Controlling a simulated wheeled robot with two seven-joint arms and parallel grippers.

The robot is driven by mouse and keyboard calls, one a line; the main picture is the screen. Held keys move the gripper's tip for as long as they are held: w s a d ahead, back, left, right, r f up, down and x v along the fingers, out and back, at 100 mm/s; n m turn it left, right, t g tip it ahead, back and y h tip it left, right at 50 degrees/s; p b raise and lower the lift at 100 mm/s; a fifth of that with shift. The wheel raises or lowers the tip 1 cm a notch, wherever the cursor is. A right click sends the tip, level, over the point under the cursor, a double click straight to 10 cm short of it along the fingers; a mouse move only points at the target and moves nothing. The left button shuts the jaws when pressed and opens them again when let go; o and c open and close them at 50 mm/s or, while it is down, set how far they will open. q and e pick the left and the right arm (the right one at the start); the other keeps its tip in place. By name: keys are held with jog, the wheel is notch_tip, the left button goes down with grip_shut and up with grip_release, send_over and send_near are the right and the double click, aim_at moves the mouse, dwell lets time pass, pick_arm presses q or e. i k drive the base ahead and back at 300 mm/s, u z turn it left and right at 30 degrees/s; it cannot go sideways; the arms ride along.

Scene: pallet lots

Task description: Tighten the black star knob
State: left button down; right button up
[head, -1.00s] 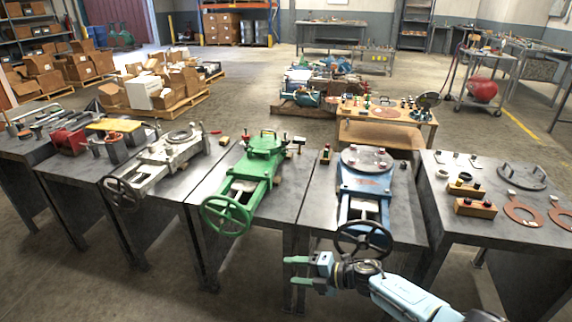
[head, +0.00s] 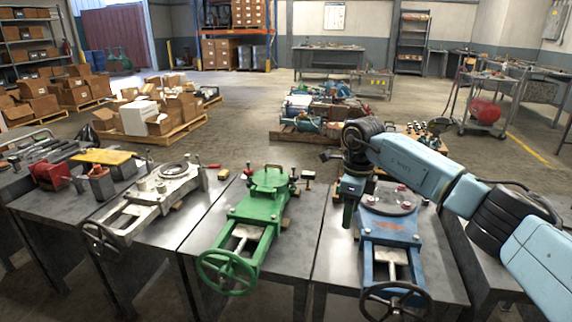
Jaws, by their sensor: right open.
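I cannot make out the black star knob for certain. A small dark-topped part (head: 308,176) stands at the right of the green gate valve (head: 262,208); it is too small to identify. The blue gate valve (head: 391,232) lies on the table to the right, with a round grey flange (head: 392,198) and a black handwheel (head: 396,301). My right gripper (head: 348,218) points down over the left edge of the blue valve's flange end and hides what is behind it. Its fingers overlap in this view. My left gripper is out of view.
A pale gate valve (head: 146,205) lies on the table left of the green one. Gaps separate the tables. A low pallet (head: 300,139) with parts stands behind.

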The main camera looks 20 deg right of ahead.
aim_at(294, 178)
jog(key=i, duration=1.45)
